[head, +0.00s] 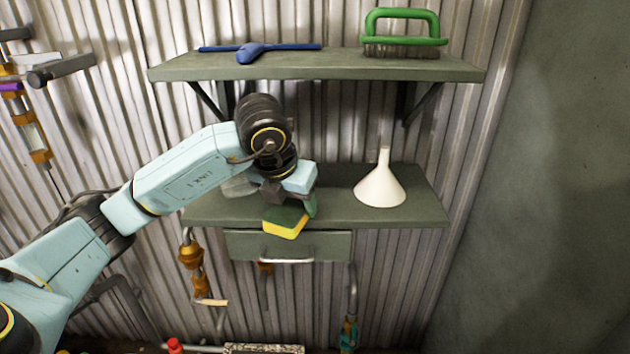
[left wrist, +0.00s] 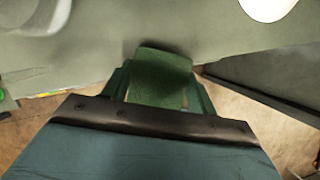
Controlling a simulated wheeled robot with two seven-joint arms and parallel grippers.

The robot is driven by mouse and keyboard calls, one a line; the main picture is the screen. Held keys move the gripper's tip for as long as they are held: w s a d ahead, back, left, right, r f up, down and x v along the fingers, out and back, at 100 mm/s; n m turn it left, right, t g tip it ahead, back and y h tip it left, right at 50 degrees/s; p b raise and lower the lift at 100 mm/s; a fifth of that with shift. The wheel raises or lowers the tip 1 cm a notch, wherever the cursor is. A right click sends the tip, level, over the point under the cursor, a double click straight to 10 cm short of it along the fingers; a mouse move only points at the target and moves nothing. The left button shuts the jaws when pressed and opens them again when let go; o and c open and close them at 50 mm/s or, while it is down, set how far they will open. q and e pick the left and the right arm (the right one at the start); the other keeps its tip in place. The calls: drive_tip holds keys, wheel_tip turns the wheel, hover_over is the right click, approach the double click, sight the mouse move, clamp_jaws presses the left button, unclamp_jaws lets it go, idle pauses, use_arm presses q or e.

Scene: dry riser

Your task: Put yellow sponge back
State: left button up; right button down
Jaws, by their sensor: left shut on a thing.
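The yellow sponge (head: 286,229) has a green top face and a yellow side. In the head view it is at the front edge of the lower shelf (head: 330,213). My left gripper (head: 296,207) is shut on it, with the arm coming in from the left. In the left wrist view the sponge's green face (left wrist: 160,78) shows between the two green fingers of my left gripper (left wrist: 158,95). I cannot tell if the sponge touches the shelf. My right gripper is in neither view.
A white funnel (head: 380,187) stands on the lower shelf, right of the sponge. A pale grey object (head: 238,186) is behind my gripper at left. The upper shelf (head: 330,68) overhead holds a blue tool (head: 255,50) and a green-handled brush (head: 402,42). A drawer (head: 325,246) hangs below.

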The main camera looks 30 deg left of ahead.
use_arm(q)
approach(317, 191)
drive_tip(key=f, duration=0.2)
drive_tip(key=s+f, duration=0.1)
drive_tip(key=f, duration=0.1)
drive_tip(key=shift+s+d, duration=0.1)
drive_tip(key=shift+d, duration=0.15)
drive_tip(key=w, duration=0.2)
drive_tip(key=w+f, duration=0.1)
drive_tip(key=shift+w+a, duration=0.2)
drive_tip(key=shift+a, duration=0.05)
drive_tip(key=shift+f, duration=0.25)
drive_tip(key=shift+f, duration=0.1)
drive_tip(key=o, duration=0.9)
drive_tip(key=shift+s+r, duration=0.1)
drive_tip(key=shift+r, duration=0.2)
drive_tip(key=s, duration=0.4)
drive_tip(key=s+d, duration=0.1)
drive_tip(key=s, duration=0.7)
drive_tip(key=shift+s+d+r, duration=0.15)
drive_tip(key=shift+d+r, duration=0.2)
drive_tip(key=shift+d, duration=0.05)
